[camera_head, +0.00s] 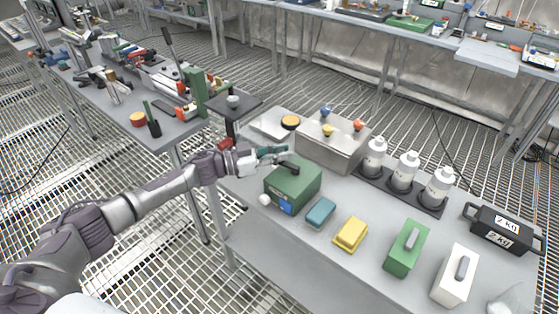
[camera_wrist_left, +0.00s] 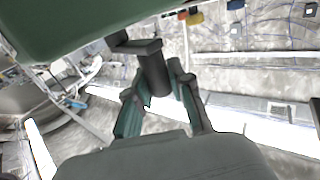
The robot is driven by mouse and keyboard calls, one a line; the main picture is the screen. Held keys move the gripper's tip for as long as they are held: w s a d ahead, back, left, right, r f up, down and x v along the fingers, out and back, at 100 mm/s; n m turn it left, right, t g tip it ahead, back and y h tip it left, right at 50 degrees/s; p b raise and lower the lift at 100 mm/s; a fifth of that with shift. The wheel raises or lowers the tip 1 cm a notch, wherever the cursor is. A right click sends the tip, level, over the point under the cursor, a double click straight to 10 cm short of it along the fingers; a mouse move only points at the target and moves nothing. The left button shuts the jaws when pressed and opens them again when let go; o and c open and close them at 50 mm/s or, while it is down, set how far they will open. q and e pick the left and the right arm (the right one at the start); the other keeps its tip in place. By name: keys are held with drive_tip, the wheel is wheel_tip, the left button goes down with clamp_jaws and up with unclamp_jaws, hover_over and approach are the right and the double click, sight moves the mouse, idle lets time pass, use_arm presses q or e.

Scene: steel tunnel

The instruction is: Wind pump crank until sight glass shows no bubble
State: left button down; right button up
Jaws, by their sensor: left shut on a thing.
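The pump is a green box (camera_head: 296,188) on the near table, with a dark crank on top. It also shows at the upper left of the left wrist view (camera_wrist_left: 70,25). A small blue patch (camera_head: 286,208) is on its front face; I cannot tell whether it is the sight glass or whether a bubble shows. A white round part (camera_head: 265,199) sits at its left side. My left gripper (camera_head: 280,155) is at the crank above the box, shut on the dark upright crank handle (camera_wrist_left: 153,72), which stands between the fingers (camera_wrist_left: 158,95). My right gripper is in neither view.
Right of the pump lie a teal block (camera_head: 320,212), a yellow block (camera_head: 350,235), a green handled block (camera_head: 407,248) and a white one (camera_head: 455,275). Behind stand a metal box with coloured knobs (camera_head: 333,145), white bottles (camera_head: 403,171) and a black 2 KG weight (camera_head: 500,230).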

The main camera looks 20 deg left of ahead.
use_arm(q)
drive_tip(key=shift+w+m+g+h+b, duration=0.3)
drive_tip(key=shift+m+g+h+b, duration=0.35)
drive_tip(key=shift+g, duration=0.25)
drive_tip(key=shift+d, duration=0.1)
drive_tip(key=c, duration=1)
unclamp_jaws()
drive_tip(key=v, duration=1.2)
